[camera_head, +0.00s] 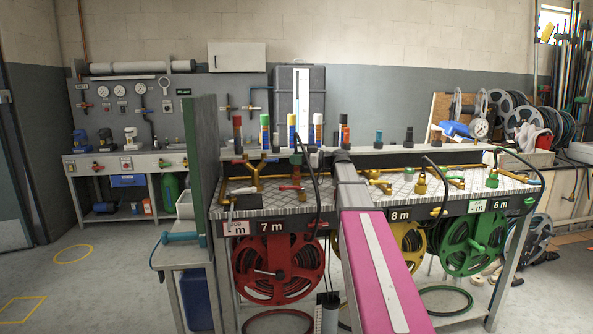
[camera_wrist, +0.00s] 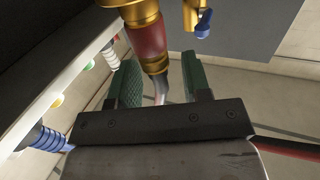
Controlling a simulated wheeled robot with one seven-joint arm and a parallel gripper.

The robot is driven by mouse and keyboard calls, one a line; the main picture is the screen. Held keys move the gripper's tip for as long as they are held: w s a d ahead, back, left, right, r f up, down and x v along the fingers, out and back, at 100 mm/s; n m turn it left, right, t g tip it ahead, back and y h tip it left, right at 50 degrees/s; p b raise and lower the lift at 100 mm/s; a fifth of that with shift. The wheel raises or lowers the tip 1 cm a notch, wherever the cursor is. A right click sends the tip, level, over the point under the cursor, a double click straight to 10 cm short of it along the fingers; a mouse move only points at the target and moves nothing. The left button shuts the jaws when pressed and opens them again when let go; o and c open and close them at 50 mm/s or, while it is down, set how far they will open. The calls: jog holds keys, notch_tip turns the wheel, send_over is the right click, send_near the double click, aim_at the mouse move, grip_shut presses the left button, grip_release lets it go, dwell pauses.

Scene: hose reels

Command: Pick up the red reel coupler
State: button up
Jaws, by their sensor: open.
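In the wrist view, a brass coupler with a dark red band (camera_wrist: 148,40) hangs down from the top edge, with its narrow lower end near the gap between my fingers. My gripper (camera_wrist: 160,78) has two green fingers standing apart, one on each side of that lower end. I cannot tell whether either finger touches it. In the head view, a red reel (camera_head: 278,262) hangs under the bench below the 7 m label. My pink arm reaches over the bench, and my fingers cannot be made out there.
The bench top (camera_head: 400,183) carries brass fittings and hoses. A ledge behind it (camera_head: 380,148) holds several coloured upright nozzles. A yellow reel (camera_head: 398,250) and a green reel (camera_head: 473,243) hang to the right. A brass fitting with a blue lever (camera_wrist: 203,24) is close right of the coupler.

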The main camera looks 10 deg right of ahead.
grip_shut()
jog(key=shift+r, duration=0.15)
